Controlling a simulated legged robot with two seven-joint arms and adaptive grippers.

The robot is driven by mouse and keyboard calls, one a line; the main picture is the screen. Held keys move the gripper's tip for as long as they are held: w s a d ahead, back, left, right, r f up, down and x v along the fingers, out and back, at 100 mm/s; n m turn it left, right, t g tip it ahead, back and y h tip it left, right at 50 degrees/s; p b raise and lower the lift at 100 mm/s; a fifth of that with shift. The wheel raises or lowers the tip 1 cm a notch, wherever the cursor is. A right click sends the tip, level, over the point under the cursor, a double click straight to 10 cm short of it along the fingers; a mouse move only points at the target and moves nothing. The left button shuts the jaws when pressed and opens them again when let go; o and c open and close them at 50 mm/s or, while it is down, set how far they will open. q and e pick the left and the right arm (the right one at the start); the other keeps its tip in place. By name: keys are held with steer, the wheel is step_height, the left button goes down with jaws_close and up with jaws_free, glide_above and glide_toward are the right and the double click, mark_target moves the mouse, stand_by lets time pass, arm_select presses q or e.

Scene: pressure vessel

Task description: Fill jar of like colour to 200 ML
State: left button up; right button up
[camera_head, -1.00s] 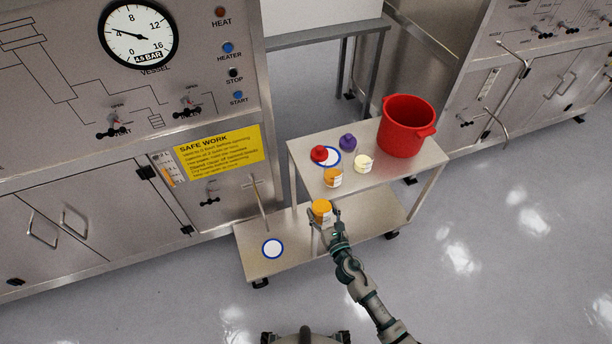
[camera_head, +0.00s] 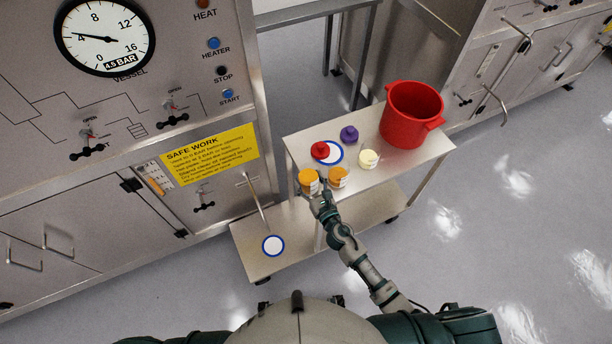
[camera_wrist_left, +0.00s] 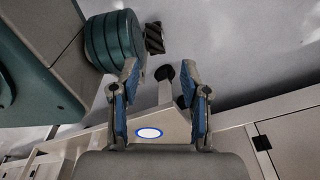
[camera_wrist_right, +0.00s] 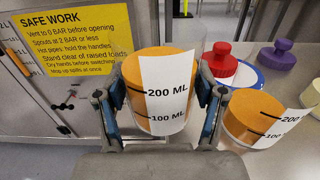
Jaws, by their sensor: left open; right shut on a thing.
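My right gripper (camera_head: 318,197) is shut on an orange jar (camera_head: 309,182) at the front left edge of the trolley top. In the right wrist view this jar (camera_wrist_right: 158,70) is upright between the fingers, its white label marked 200 ML and 100 ML. A second orange jar (camera_head: 338,178), with the same marks in the right wrist view (camera_wrist_right: 252,118), stands just right of it. A cream jar (camera_head: 368,159), a red-topped item (camera_head: 320,149) and a purple item (camera_head: 349,134) are behind. My left gripper (camera_wrist_left: 161,80) is open and empty in the left wrist view.
A large red pot (camera_head: 411,115) stands at the trolley's back right. A blue-rimmed white disc (camera_head: 336,153) lies beside the red item, another (camera_head: 273,246) on the lower shelf (camera_head: 245,250). A cabinet with a pressure gauge (camera_head: 104,38) and yellow sign (camera_head: 210,154) is at left.

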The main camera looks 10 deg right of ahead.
mark_target(317, 169)
steer(key=shift+s+d, duration=0.15)
steer(key=shift+d, duration=0.35)
steer(key=shift+a+r+m+p, duration=0.4)
steer(key=shift+r+p, duration=0.3)
steer(key=shift+p, duration=0.1)
steer(key=shift+d+r, duration=0.2)
steer(key=shift+r, duration=0.05)
steer(key=shift+w+d+r+m+p, duration=0.1)
steer(key=shift+d+r+m+p, duration=0.25)
steer(key=shift+r+p, duration=0.25)
steer(key=shift+w+d+r+m+p, duration=0.1)
steer(key=shift+d+r+m+p, duration=0.1)
steer(key=shift+r+m+p, duration=0.3)
steer(key=shift+w+d+r+m+p, duration=0.1)
steer(key=shift+d+r+m+p, duration=0.2)
steer(key=shift+r+m+p, duration=0.25)
steer(key=shift+w+r+m+p, duration=0.1)
steer(key=shift+r+m+p, duration=0.3)
steer(key=shift+p, duration=0.05)
arm_select(q)
steer(key=s+a+r, duration=0.1)
steer(key=s+r, duration=0.2)
steer(key=s, duration=0.2)
steer(key=shift+s+r+p, duration=0.3)
steer(key=shift+s, duration=0.1)
arm_select(e)
steer(key=shift+w+d+r+m, duration=0.15)
steer(key=shift+d+r+m, duration=0.15)
steer(key=shift+d+m, duration=0.35)
